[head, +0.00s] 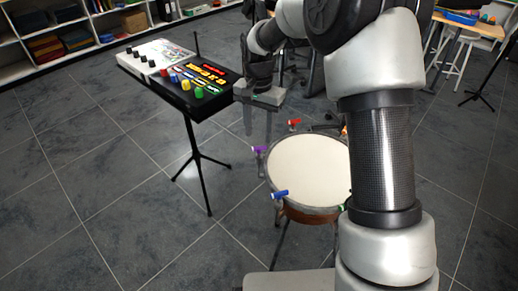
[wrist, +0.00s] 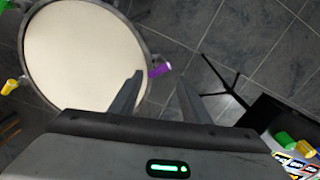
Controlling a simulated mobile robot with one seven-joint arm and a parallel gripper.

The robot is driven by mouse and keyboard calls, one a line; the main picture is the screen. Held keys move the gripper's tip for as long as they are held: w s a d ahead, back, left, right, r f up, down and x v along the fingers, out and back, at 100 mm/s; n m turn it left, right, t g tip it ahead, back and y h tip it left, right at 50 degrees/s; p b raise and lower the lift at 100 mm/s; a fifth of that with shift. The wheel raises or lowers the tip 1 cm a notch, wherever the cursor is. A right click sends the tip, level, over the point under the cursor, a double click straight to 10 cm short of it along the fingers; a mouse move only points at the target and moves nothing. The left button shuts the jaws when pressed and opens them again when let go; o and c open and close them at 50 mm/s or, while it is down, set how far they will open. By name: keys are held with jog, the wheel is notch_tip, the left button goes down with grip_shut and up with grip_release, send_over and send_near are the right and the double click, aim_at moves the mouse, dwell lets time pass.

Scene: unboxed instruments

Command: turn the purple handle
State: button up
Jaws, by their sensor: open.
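The purple handle (head: 261,149) sticks out from the left rim of the round drum (head: 306,175) in the head view. In the wrist view the purple handle (wrist: 160,70) lies beyond my fingertips, between them in the picture and closer to the left one. My gripper (wrist: 158,82) is open and empty. In the head view my gripper (head: 260,112) hangs above and behind the drum's left rim, apart from the handle. The drum's pale head (wrist: 80,55) shows at the left of the wrist view.
Other handles on the rim are blue (head: 280,194), red (head: 294,123) and, in the wrist view, yellow (wrist: 10,87). A control board (head: 178,75) with coloured knobs on a black stand (head: 197,160) is left of my gripper. Tiled floor (head: 110,200) is clear at front left.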

aim_at(259, 147)
notch_tip(259, 147, down, 7)
jog(key=shift+r+b, duration=0.15)
jog(key=shift+b, duration=0.35)
